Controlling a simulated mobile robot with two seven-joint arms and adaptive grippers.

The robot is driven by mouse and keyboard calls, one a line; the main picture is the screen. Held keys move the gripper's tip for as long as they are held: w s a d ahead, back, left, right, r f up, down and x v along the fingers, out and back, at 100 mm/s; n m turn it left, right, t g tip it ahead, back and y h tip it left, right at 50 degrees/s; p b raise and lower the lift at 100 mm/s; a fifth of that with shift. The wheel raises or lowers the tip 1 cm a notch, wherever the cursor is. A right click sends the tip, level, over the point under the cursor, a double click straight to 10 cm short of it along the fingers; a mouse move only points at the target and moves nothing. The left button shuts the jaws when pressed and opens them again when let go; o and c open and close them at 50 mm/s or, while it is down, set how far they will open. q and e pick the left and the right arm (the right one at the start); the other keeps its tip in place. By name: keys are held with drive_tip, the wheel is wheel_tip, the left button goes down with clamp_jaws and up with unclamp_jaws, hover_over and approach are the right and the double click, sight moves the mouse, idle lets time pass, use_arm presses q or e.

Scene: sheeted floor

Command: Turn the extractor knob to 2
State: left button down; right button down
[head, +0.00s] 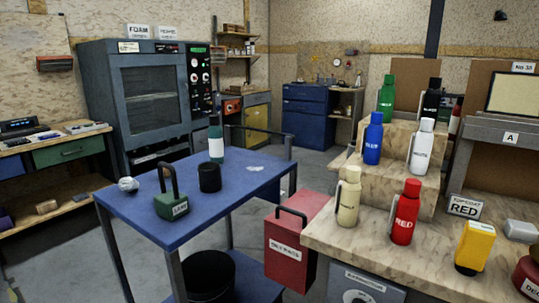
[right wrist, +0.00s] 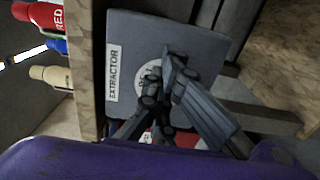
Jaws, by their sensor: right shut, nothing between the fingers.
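The extractor box (right wrist: 210,43) is a grey panel under the workbench, with a white "EXTRACTOR" label (right wrist: 114,73) and a round white dial (right wrist: 149,72). Its front also shows at the bottom of the head view (head: 378,284), where the dial is cut by the frame edge. My right gripper (right wrist: 168,82) is shut and empty in front of the dial in the right wrist view. Its fingers cover most of the dial, so the knob and its setting are hidden. I cannot tell whether the fingers touch it. My left gripper is in neither view.
The workbench edge (right wrist: 86,70) runs beside the box. Red, blue and cream bottles stand on the bench, the red one (head: 405,212) near its front. A red box (head: 291,258) and a blue table (head: 232,187) stand left of the bench.

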drive_tip(key=shift+w+r, duration=0.3)
drive_tip(key=shift+r, duration=0.2)
drive_tip(key=shift+f, duration=0.25)
wheel_tip(320, 180, down, 3)
drive_tip(key=shift+w+r+b, duration=0.15)
drive_tip(key=shift+b, duration=0.85)
drive_tip(key=shift+a, duration=0.2)
drive_tip(key=shift+s+d+f, duration=0.2)
drive_tip(key=shift+s+f, duration=0.05)
drive_tip(key=shift+b+v, duration=0.4)
drive_tip(key=shift+v, duration=2.55)
drive_tip(key=shift+s+d, duration=0.1)
drive_tip(key=shift+d, duration=0.1)
